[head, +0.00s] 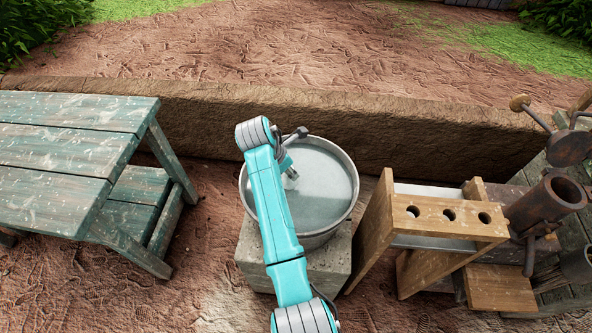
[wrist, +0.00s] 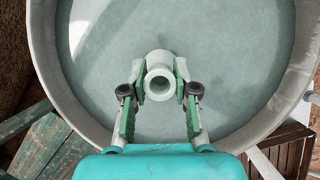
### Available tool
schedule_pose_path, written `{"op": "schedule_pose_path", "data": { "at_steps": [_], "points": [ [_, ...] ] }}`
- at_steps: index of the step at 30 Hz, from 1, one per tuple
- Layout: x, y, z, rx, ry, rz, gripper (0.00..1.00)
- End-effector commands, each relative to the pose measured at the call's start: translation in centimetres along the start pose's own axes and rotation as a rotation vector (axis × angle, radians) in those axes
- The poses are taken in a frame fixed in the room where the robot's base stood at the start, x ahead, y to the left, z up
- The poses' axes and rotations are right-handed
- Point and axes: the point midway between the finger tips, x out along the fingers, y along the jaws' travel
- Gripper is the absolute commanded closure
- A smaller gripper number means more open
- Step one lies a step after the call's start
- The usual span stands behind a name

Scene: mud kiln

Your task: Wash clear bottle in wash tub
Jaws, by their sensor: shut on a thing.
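The wash tub (head: 330,236) is a round grey metal tub of pale, cloudy water, standing on a stone block. It also fills most of the wrist view (wrist: 43,50). My gripper (wrist: 159,82) is over the tub, its green fingers shut on the neck of the clear bottle (wrist: 159,69). The bottle looks pale grey-green, and I look at its round open mouth. In the head view my gripper (head: 289,168) is inside the tub's outline, partly hidden by my arm. I cannot tell how deep the bottle is in the water.
A weathered green wooden table (head: 60,150) with a lower bench stands at the left. A wooden rack (head: 427,222) with three holes stands right of the tub. Metal equipment (head: 545,205) is at the far right. A low earthen wall (head: 420,135) runs behind the tub.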

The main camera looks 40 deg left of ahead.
Motion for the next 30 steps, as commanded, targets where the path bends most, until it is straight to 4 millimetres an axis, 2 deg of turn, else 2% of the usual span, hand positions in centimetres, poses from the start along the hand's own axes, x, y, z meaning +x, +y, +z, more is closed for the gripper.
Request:
{"op": "schedule_pose_path", "data": {
  "at_steps": [19, 30],
  "points": [
    [1.5, -4.0, 3.8, 0.004, -0.001, 0.000, 1.00],
    [1.5, -4.2, 4.1, 0.001, -0.001, 0.001, 1.00]
  ]
}}
